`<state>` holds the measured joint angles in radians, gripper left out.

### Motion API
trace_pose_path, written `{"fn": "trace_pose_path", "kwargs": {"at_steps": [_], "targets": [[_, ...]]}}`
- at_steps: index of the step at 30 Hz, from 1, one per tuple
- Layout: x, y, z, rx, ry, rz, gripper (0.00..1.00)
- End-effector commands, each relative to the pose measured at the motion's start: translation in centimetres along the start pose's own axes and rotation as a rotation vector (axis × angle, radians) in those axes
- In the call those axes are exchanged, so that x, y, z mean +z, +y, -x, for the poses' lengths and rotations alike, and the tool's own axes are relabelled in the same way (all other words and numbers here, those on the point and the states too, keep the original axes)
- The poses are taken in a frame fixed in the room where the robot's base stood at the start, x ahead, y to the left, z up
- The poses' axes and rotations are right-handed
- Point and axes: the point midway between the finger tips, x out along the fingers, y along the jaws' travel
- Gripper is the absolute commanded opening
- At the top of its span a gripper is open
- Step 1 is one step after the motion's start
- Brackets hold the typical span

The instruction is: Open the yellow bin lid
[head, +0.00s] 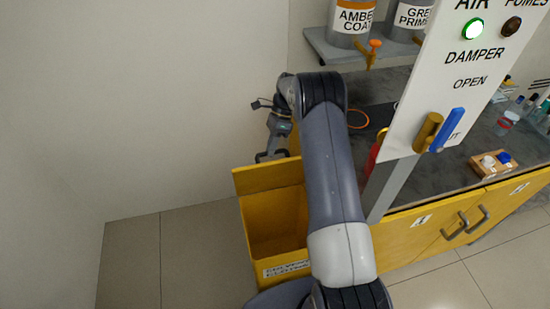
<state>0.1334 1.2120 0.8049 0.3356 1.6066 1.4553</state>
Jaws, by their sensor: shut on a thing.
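The yellow bin (246,225) stands on the floor at the left end of the bench, with its inside in view and a label low on its front. Its yellow lid (266,178) is raised and stands steeply at the back of the opening. My gripper (269,157) is at the lid's upper edge, on its far side, and is shut on the lid. The exact contact is small and partly hidden. My arm hides the right part of the bin.
A white damper panel (437,90) with a yellow and a blue handle stands to the right. Yellow cabinet doors (432,236) sit under the grey bench. Paint cans (351,22) stand on a shelf above. A wall is at left; the floor (190,260) left of the bin is clear.

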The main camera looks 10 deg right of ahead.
Motion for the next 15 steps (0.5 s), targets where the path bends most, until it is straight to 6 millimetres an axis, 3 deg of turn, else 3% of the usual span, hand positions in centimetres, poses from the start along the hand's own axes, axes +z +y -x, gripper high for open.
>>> {"fn": "trace_pose_path", "kwargs": {"at_steps": [1, 6, 15], "targets": [[-0.3, -0.9, -0.7, 0.004, 0.004, -0.003, 0.00], [-0.1, -2.6, 0.0, 0.006, 0.005, -0.005, 0.00], [0.2, -4.5, 0.7, 0.010, 0.006, -0.007, 0.00]]}}
